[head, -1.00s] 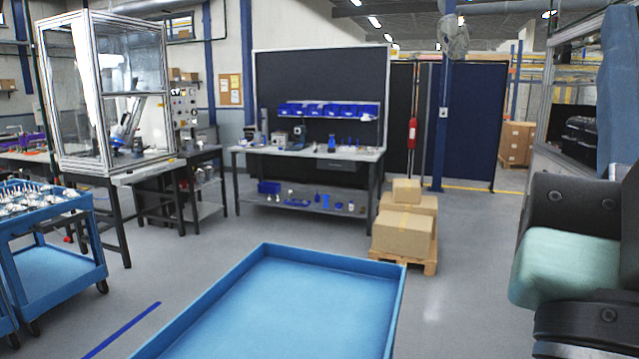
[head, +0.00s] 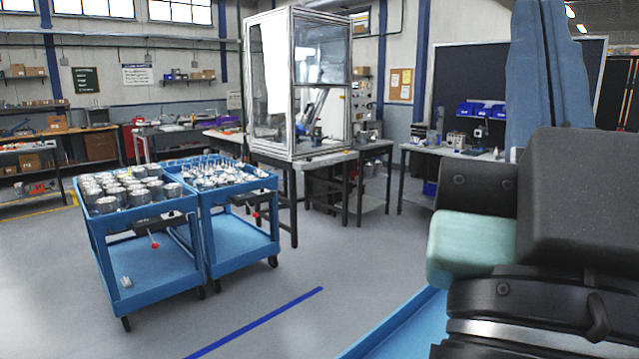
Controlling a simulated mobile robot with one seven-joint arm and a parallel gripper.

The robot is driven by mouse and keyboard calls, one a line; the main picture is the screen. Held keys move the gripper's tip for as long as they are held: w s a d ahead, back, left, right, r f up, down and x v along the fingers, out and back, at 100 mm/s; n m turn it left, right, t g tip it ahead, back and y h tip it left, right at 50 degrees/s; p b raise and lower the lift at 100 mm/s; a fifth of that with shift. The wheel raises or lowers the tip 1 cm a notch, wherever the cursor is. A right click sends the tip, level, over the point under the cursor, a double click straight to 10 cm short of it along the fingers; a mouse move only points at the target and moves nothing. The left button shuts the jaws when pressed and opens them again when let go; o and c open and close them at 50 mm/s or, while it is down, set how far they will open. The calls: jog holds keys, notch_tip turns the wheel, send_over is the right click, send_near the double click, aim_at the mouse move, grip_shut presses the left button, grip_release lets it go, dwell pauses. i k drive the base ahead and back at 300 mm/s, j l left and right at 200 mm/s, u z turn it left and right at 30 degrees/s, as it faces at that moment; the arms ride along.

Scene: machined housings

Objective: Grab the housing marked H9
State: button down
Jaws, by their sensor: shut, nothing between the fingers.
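Several grey cylindrical metal housings (head: 130,187) stand close together on the top of a blue cart (head: 157,265) at left. They are too small for me to read any marking, so I cannot tell which one is H9. My gripper is not in view; only dark links of my arm with a pale green pad show at right, well apart from the cart.
A second blue cart (head: 240,245) with smaller metal parts (head: 215,173) stands against the first. A glazed machine enclosure (head: 297,85) is behind it. A blue tray (head: 400,325) edges in at bottom. The floor before the carts is clear, with a blue line (head: 255,322).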

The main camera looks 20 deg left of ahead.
aim_at(108, 205)
jog(key=i+j+u, duration=0.2)
jog(key=j+u, duration=0.2)
jog(key=i+j+u, duration=0.2)
jog(key=j+u, duration=0.25)
jog(key=i+j+u, duration=0.55)
jog(key=u, duration=0.25)
jog(key=i+z, duration=0.25)
jog(key=i, duration=1.45)
jog(key=i+l+u, duration=0.15)
jog(key=l+u, duration=0.25)
jog(key=l, duration=0.6)
jog(key=l+u, duration=0.4)
jog(key=l, duration=0.6)
